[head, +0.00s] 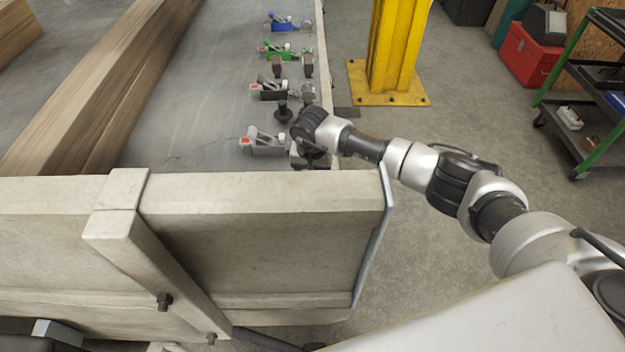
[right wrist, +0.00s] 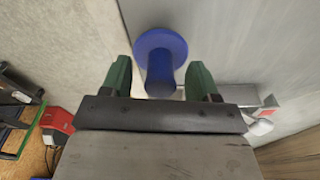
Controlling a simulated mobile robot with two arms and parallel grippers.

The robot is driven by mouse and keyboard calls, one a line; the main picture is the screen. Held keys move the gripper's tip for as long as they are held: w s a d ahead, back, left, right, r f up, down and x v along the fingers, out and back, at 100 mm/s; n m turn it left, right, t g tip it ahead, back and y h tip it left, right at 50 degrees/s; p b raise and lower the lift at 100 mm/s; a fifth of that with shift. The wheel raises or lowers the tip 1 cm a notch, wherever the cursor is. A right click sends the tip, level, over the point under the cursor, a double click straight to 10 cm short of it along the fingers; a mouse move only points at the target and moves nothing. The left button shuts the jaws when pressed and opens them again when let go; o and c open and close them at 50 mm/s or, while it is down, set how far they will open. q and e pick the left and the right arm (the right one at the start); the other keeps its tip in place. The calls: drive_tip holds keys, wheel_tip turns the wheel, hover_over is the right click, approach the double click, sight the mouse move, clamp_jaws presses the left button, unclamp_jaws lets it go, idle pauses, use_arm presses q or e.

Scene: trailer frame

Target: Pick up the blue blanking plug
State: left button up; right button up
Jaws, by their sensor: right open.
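The blue blanking plug (right wrist: 160,50) shows in the right wrist view, with a round flange and a narrower stem. My right gripper (right wrist: 157,78) is open; its two green fingers stand on either side of the stem, with gaps visible. I cannot tell how far the plug is below the fingertips. In the head view my right arm reaches over the trailer's right side board near the front corner, and its wrist hides the plug there. My left gripper is not in view.
Along the right board lie a grey clamp with a red tip (head: 264,141), another grey clamp (head: 270,90), a green clamp (head: 280,51) and a blue clamp (head: 285,23). A dark plug-like piece (head: 283,112) stands near my wrist. A yellow post (head: 398,45) rises beyond the board.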

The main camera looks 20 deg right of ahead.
clamp_jaws()
idle(0.3)
